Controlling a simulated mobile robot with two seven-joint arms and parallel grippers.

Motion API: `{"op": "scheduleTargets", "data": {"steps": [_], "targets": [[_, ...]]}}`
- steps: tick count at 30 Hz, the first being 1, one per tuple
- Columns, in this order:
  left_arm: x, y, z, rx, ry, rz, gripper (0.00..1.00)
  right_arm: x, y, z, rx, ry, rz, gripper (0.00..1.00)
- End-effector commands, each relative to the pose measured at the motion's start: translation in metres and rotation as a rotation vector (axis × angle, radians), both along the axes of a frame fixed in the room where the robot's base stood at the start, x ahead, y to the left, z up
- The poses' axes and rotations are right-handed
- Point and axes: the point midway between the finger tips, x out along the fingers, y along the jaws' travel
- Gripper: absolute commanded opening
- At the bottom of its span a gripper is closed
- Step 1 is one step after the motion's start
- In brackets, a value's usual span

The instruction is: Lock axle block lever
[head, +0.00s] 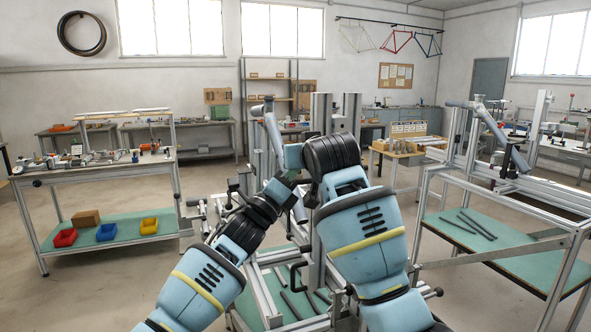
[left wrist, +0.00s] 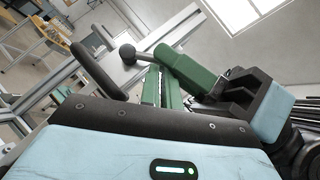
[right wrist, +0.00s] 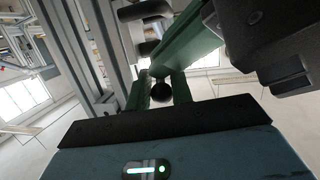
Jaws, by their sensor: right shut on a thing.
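The axle block lever shows as a dark ball knob (right wrist: 161,91) between my right gripper's green fingers in the right wrist view. The knob (left wrist: 127,54) also shows at the tip of those fingers in the left wrist view. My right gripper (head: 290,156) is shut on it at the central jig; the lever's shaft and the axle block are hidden. My left gripper (head: 291,178) is just below the right one, its green fingers (left wrist: 159,85) close together. I see nothing held between them. In the head view both arms cover the lever.
The jig's aluminium posts (head: 320,112) rise right behind my grippers. A thick black bar (left wrist: 97,70) is close to my left gripper.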

Motion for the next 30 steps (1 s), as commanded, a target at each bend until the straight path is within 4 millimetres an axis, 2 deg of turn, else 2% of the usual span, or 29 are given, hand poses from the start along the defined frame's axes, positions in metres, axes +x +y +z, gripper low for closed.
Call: {"op": "scheduleTargets", "data": {"steps": [1,5,6,8,20,30], "targets": [[0.000,0.004,0.015,-0.012,-0.010,0.006,0.00,-0.002,0.003,0.002,-0.002,0.001,0.005,0.00],[0.000,0.006,0.017,-0.014,-0.012,0.007,0.00,-0.003,0.004,0.002,-0.003,0.002,0.006,0.00],[0.000,0.006,0.018,-0.015,-0.012,0.008,0.00,-0.003,0.004,0.002,-0.003,0.002,0.007,0.25],[0.000,0.006,0.018,-0.014,-0.013,0.008,0.00,-0.003,0.004,0.002,-0.003,0.003,0.007,0.32],[0.000,0.005,0.016,-0.014,-0.014,0.005,0.00,-0.005,0.002,-0.003,-0.004,0.012,0.003,0.32],[0.001,0.007,0.015,-0.014,-0.010,0.009,0.00,-0.037,-0.002,0.006,-0.004,0.006,0.008,0.32]]}}
